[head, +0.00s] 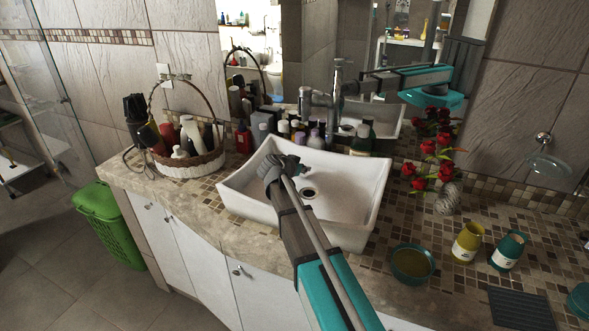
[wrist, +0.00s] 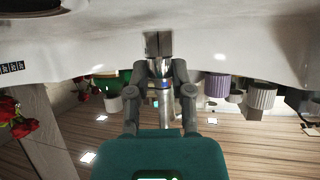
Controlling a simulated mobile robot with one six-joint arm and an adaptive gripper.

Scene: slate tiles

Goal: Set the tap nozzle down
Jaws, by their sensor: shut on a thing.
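My gripper (head: 290,165) is over the left part of the white sink basin (head: 350,204), reaching in from the front. In the wrist view its fingertips (wrist: 158,44) are close together, shut on the tap nozzle. The nozzle is small and mostly hidden by the fingers, so I cannot make out its shape or tilt. The white basin surface (wrist: 240,40) lies just beyond the fingertips; I cannot tell whether the nozzle touches it. The chrome tap (head: 336,88) stands behind the basin.
Several bottles (head: 315,139) crowd behind the basin. A wicker basket (head: 180,168) stands left. The mosaic counter between bowl and roses is partly clear. A mirror is behind.

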